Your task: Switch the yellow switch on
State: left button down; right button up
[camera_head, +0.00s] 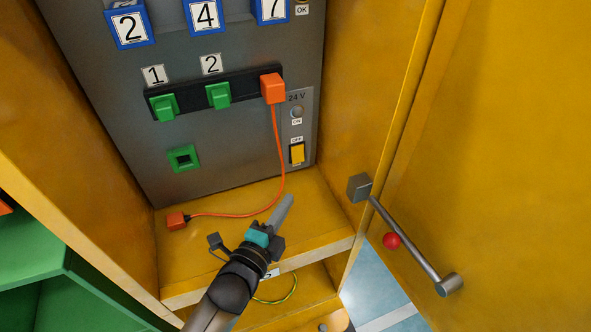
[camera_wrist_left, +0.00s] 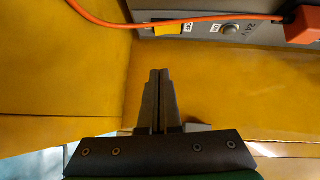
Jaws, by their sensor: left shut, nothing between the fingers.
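The yellow switch (camera_head: 297,153) sits low on a grey plate at the right of the cabinet's back panel, just below a label reading OFF. In the left wrist view the yellow switch (camera_wrist_left: 168,30) shows at the top, with the orange cable crossing in front of its upper edge. My left gripper (camera_head: 285,207) is shut and empty, over the yellow shelf, below and slightly left of the switch and apart from it. Its two closed fingers (camera_wrist_left: 158,85) point toward the panel in the left wrist view. My right gripper is in neither view.
An orange plug (camera_head: 272,88) sits in the black strip beside two green plugs. Its orange cable (camera_head: 281,150) hangs left of the switch to a loose orange connector (camera_head: 177,220) on the shelf (camera_head: 320,215). The open yellow door with a metal handle (camera_head: 405,240) stands at the right.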

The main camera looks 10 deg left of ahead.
aim_at(300, 160)
pick_arm(q)
jog(key=b+x, duration=0.1)
jog(key=x, duration=0.3)
jog(key=shift+w, duration=0.2)
jog(key=b+x, duration=0.1)
jog(key=x, duration=0.3)
jog(key=shift+w+d+b, duration=0.15)
jog(key=shift+w+b, duration=0.05)
jog(key=shift+b, duration=0.1)
jog(key=shift+w+a+f+b, duration=0.15)
jog(key=shift+w+a+b, duration=0.15)
jog(key=shift+w+a, duration=0.4)
jog(key=shift+w+a+f+b, duration=0.1)
jog(key=shift+w+a+b, duration=0.1)
jog(key=shift+w, duration=0.25)
jog(key=shift+w+a+b, duration=0.15)
jog(key=shift+w+a, duration=0.05)
jog(key=shift+w, duration=0.3)
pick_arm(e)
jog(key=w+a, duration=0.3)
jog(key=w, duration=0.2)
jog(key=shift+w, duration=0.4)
pick_arm(q)
jog(key=shift+w+a+f+b, duration=0.15)
jog(key=shift+b, duration=0.3)
jog(key=shift+w+m+t, duration=0.1)
jog(key=shift+m+t, duration=0.2)
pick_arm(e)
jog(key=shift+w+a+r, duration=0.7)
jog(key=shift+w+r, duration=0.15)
